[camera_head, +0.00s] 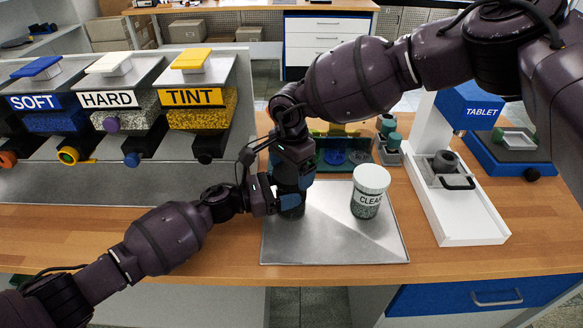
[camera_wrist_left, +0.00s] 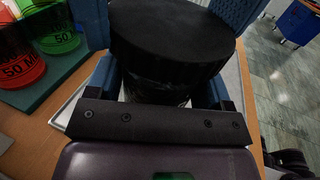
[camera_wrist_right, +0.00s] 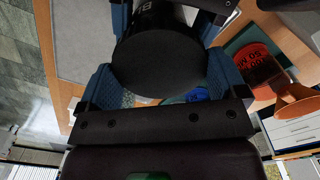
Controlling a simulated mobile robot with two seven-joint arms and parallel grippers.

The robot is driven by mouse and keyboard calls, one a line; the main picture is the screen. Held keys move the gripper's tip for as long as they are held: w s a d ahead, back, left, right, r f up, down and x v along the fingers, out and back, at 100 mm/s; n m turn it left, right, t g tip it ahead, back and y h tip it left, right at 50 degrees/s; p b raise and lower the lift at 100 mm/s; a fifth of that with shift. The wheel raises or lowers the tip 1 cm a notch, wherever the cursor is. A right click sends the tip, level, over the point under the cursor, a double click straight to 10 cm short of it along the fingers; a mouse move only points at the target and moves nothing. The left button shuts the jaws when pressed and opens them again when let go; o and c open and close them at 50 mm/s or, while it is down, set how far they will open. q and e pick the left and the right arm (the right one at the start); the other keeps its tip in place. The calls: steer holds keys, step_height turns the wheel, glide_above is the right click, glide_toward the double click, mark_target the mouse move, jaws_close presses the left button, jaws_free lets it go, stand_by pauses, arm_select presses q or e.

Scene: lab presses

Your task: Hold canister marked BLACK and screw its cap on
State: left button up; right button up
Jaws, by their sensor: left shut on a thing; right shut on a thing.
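The dark canister (camera_head: 292,213) stands upright on the grey mat (camera_head: 335,250), mostly hidden by my grippers in the head view. Its dark body (camera_wrist_left: 155,90) shows below the wide black cap in the left wrist view. My left gripper (camera_head: 283,201) is shut around the body from the left. My right gripper (camera_head: 292,178) points down from above and is shut on the cap (camera_wrist_right: 158,62). The cap sits on top of the canister in line with it; I cannot tell how tightly. Part of a white letter shows on the canister (camera_wrist_right: 143,8) in the right wrist view.
A white-lidded canister marked CLEAR (camera_head: 367,200) stands close right on the mat. A green rack (camera_head: 345,152) with coloured cups is behind. A white press stand (camera_head: 455,205) and blue TABLET press (camera_head: 490,125) are right. SOFT, HARD and TINT dispensers (camera_head: 200,105) stand left.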

steer(key=shift+f, duration=0.5)
arm_select(q)
steer(key=c, duration=0.4)
arm_select(e)
steer(key=o, duration=0.6)
arm_select(q)
steer(key=shift+c, duration=0.2)
arm_select(e)
steer(key=shift+r, duration=0.1)
steer(key=shift+r, duration=2.2)
